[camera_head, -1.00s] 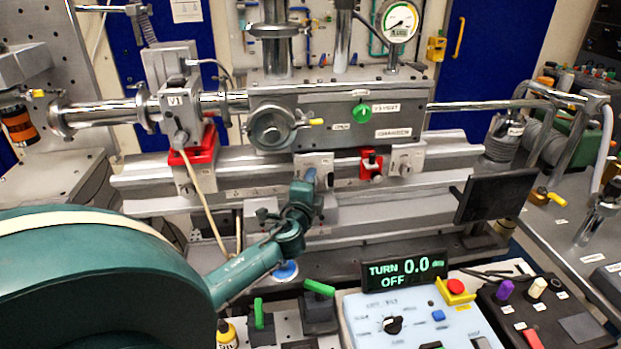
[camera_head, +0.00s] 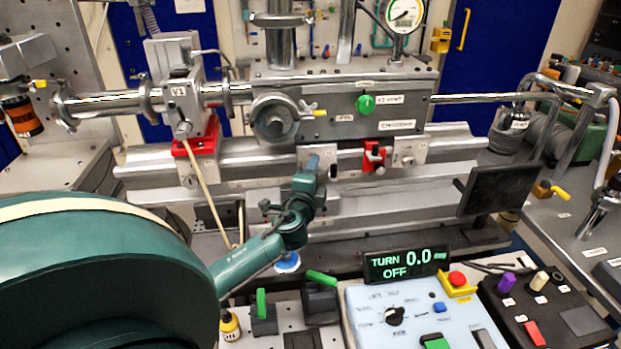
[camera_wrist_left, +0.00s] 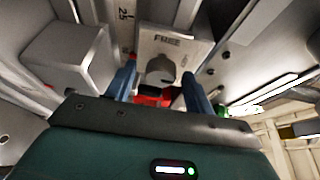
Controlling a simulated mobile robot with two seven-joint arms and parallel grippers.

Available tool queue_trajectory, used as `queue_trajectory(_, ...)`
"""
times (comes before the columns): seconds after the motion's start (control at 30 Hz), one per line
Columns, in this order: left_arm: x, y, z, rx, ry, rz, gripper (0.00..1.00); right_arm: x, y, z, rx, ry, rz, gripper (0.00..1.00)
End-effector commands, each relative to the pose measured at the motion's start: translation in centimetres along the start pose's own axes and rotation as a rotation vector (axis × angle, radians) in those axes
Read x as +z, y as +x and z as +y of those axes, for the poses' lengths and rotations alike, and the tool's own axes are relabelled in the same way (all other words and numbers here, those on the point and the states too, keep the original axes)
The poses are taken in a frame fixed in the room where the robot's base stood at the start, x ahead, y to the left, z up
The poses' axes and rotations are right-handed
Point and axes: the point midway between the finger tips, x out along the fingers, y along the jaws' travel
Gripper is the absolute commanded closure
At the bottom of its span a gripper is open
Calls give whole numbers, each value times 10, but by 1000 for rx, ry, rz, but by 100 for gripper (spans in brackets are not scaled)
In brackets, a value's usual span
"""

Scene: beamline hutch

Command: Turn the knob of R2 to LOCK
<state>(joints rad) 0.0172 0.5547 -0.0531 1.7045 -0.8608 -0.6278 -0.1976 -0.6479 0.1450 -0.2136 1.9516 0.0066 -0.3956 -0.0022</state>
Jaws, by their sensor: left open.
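In the left wrist view, a grey block (camera_wrist_left: 190,47) marked FREE carries a rounded grey knob (camera_wrist_left: 160,70). My left gripper (camera_wrist_left: 160,92) is open, with one blue finger on each side of the knob; I cannot tell whether they touch it. In the head view, my left gripper (camera_head: 310,176) is at the front of a grey carriage (camera_head: 327,153) on the rail, below the chamber box. It hides most of that carriage's front. I cannot read an R2 label, and no LOCK mark shows.
A red clamp (camera_head: 373,156) and another grey carriage (camera_head: 409,150) sit to the right on the rail (camera_head: 250,172). A dark panel (camera_head: 500,190) stands farther right. The control box (camera_head: 365,305) is in front, with its display (camera_head: 405,264) reading TURN 0.0, OFF.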

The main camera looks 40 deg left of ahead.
Motion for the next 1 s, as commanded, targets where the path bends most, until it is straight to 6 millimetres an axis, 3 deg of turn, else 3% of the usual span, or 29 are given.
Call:
queue_trajectory(0.17,0,-21,2,2,-1,2,47,2,2,0,0,1,2,64)
queue_trajectory(0.6,0,-112,3,3,-2,1,47,5,7,-1,1,18,21,64)
queue_trajectory(0.8,0,-129,1,1,1,-1,47,4,6,-2,-1,20,28,64)
queue_trajectory(1.0,0,-130,0,1,1,-1,47,2,5,-3,-4,20,32,64)
